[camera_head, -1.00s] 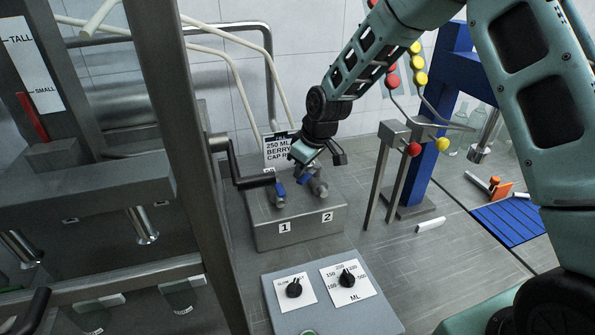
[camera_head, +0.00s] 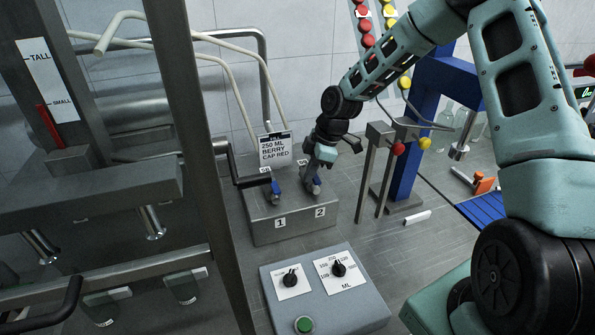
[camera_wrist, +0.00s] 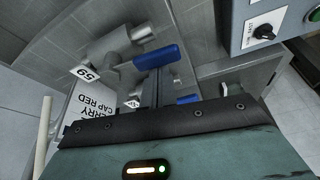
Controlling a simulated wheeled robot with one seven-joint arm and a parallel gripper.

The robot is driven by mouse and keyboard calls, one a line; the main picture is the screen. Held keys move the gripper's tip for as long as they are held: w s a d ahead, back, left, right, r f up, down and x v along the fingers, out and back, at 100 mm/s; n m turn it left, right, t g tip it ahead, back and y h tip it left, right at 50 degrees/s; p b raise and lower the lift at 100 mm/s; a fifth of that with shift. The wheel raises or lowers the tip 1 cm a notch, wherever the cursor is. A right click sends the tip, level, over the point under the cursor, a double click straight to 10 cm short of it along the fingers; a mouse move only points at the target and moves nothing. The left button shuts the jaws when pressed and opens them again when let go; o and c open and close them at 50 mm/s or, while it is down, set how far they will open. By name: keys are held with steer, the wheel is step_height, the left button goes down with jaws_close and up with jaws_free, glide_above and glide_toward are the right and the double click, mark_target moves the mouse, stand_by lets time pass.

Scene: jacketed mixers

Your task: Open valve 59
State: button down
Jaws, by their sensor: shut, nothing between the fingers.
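Valve 59 is the right one of two blue-handled valves on a grey metal box (camera_head: 290,226), above the plate marked 2. The other valve's blue handle (camera_head: 276,188) stands to the left, above the plate marked 1. It is partly hidden in the wrist view (camera_wrist: 187,99).
A sign (camera_head: 275,149) reading 250 ML BERRY CAP RED stands behind the valves. A crank handle (camera_head: 243,180) reaches in from the left. A control panel with two knobs (camera_head: 325,290) stands in front.

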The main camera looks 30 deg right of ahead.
steer(key=shift+s+d, duration=0.2)
steer(key=shift+d, duration=0.15)
stand_by(0.4)
steer(key=shift+a, duration=0.1)
steer(key=a, duration=0.3)
steer(key=shift+w+a+r+b, duration=0.2)
steer(key=shift+w+a+b, duration=0.15)
steer(key=w+b+v, duration=0.1)
steer(key=b+v, duration=0.1)
steer(key=v, duration=0.7)
steer(key=shift+s+r, duration=0.25)
steer(key=shift+s, duration=0.05)
steer(key=shift+d, duration=0.1)
